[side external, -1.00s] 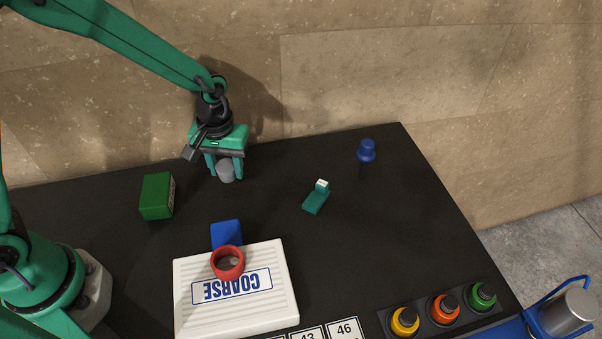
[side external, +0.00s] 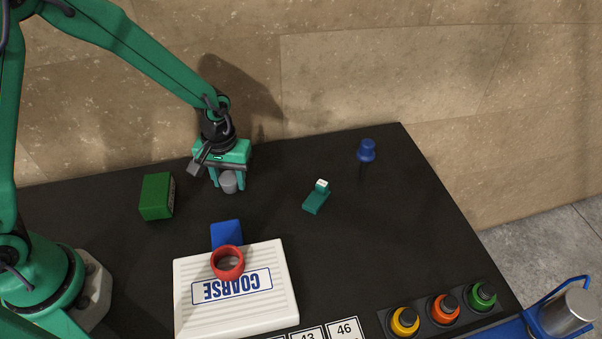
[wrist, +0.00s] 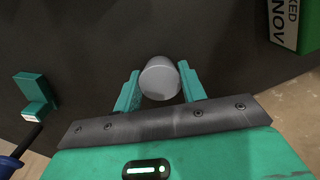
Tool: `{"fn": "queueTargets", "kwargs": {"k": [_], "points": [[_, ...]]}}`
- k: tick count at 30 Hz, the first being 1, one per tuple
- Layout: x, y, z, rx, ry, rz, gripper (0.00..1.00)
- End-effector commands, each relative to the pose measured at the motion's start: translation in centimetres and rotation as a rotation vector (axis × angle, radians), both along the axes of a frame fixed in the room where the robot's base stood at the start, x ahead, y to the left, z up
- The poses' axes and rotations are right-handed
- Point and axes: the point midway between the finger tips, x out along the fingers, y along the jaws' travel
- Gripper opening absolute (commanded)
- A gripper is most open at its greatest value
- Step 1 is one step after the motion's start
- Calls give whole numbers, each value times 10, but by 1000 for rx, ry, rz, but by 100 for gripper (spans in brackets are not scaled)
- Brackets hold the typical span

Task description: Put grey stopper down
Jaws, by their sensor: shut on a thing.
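The grey stopper (side external: 228,184) is a small grey cylinder between the fingers of my gripper (side external: 228,183). It is low over the black table, at or very near the surface; I cannot tell whether it touches. In the wrist view the stopper (wrist: 160,78) shows its round end between the two green fingers of my gripper (wrist: 160,88). The fingers are shut on it from both sides.
A green box (side external: 156,196) stands left of my gripper. A teal piece with a white top (side external: 317,198) and a blue-handled tool (side external: 366,152) are to the right. A white COARSE slab (side external: 240,305), red ring (side external: 228,263) and blue block (side external: 226,234) are in front. Table between is clear.

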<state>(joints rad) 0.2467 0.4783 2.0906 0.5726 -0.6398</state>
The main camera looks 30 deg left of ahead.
Motion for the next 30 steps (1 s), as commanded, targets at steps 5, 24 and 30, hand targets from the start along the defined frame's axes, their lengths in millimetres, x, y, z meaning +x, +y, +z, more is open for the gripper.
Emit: {"fn": "queueTargets", "kwargs": {"k": [5,24,30], "points": [[0,0,-2,0,0,0,55],[1,0,13,-1,-3,0,63],[3,-2,38,-1,-5,-1,63]]}}
